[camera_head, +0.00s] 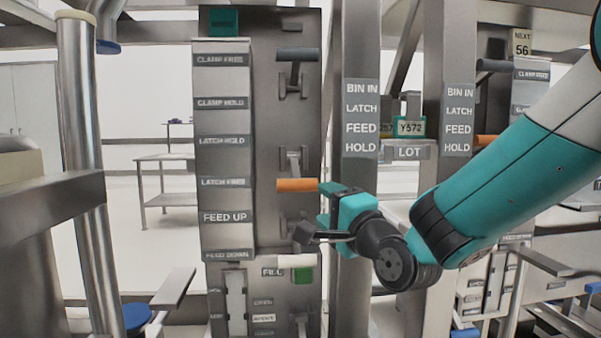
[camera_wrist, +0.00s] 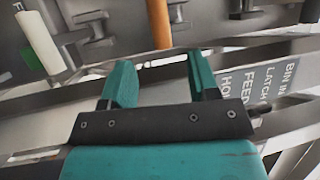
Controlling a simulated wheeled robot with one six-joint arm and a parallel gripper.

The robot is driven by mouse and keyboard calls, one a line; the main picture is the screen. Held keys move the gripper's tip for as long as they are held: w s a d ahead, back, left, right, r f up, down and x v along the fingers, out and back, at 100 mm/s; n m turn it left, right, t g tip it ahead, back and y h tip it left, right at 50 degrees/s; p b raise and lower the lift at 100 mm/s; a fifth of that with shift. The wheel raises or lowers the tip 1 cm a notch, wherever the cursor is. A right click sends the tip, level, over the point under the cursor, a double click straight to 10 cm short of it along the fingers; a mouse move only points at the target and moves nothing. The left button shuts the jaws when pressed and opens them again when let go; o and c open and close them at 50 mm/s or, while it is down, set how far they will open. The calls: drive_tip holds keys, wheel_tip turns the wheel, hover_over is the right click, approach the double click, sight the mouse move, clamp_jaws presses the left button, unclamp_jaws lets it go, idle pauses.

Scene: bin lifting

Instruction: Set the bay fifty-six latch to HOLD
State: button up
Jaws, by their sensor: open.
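The near panel (camera_head: 265,130) carries a label strip with rows for CLAMP, LATCH and FEED. Its orange latch lever (camera_head: 297,185) points left, level with the LATCH FREE label (camera_head: 223,183); the LATCH HOLD label (camera_head: 222,141) is above. My gripper (camera_head: 325,204) is open at the right end of this lever. In the wrist view, the orange lever (camera_wrist: 158,20) ends just ahead of the gap between my open fingers (camera_wrist: 160,60); I see no grip on it. A NEXT 56 sign (camera_head: 522,42) hangs above a second panel at right, where another orange lever (camera_head: 485,140) shows partly behind my arm.
A dark lever (camera_head: 297,54) is above the orange one, and a black-ended lever (camera_head: 303,234) is close below my gripper. A green button (camera_head: 302,275) sits beside FILL. A post (camera_head: 361,60) with the sequence BIN IN, LATCH, FEED, HOLD stands right of the panel.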

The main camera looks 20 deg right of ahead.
sight(304, 187)
drive_tip(key=x, duration=1)
drive_tip(key=shift+w+a+p, duration=0.1)
drive_tip(key=shift+w+p, duration=0.25)
drive_tip(key=shift+p, duration=0.05)
drive_tip(key=shift+r, duration=0.1)
